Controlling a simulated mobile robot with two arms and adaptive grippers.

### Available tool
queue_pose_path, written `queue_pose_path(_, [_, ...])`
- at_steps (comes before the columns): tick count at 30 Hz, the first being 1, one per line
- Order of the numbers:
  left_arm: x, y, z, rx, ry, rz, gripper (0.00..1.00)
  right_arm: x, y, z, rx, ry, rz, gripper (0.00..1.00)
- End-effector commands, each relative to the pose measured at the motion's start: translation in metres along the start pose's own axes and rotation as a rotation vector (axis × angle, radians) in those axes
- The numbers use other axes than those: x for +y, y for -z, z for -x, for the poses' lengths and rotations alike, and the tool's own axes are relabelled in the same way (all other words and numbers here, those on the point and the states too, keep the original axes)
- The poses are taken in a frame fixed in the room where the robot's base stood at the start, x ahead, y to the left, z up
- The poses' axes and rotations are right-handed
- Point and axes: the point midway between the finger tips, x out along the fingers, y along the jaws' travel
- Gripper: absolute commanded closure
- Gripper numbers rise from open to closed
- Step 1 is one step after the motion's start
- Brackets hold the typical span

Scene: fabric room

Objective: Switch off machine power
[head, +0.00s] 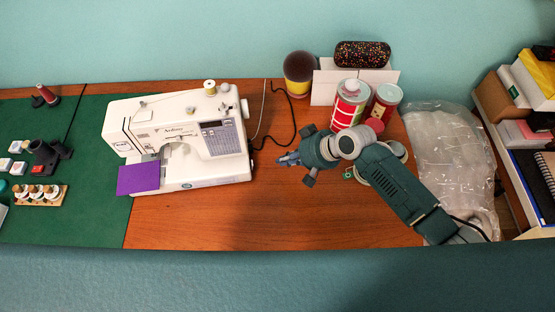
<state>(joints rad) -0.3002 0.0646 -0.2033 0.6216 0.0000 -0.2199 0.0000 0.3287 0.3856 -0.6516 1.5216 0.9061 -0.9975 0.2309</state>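A white sewing machine (178,140) stands upright on the wooden table, with a grey panel on its front and a handwheel on its right end. A purple cloth (138,178) lies at its needle area. A power switch cannot be made out; the machine's right side is mostly turned from view. My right gripper (282,160) is to the right of the machine, apart from it, pointing left at its right end. Its fingers look closed together, with nothing visible between them. My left gripper is not in view.
Black and white cables (284,118) run behind the machine's right end. A green mat (75,215) with small items covers the left. The table front (230,225) is clear.

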Motion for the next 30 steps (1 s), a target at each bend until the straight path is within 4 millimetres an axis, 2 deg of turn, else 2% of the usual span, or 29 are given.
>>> queue_pose_path(7, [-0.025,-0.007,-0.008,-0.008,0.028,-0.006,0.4,0.01,-0.002,0.042,0.001,-0.003,0.003,1.0])
queue_pose_path(12, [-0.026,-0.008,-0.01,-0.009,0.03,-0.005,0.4,0.011,-0.003,0.058,0.001,-0.001,0.001,1.0])
queue_pose_path(20, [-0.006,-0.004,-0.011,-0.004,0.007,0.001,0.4,0.011,-0.003,0.062,-0.001,-0.001,0.0,1.0])
queue_pose_path(30, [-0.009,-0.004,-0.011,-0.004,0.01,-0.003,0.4,0.011,-0.002,0.062,0.0,-0.001,0.001,1.0])
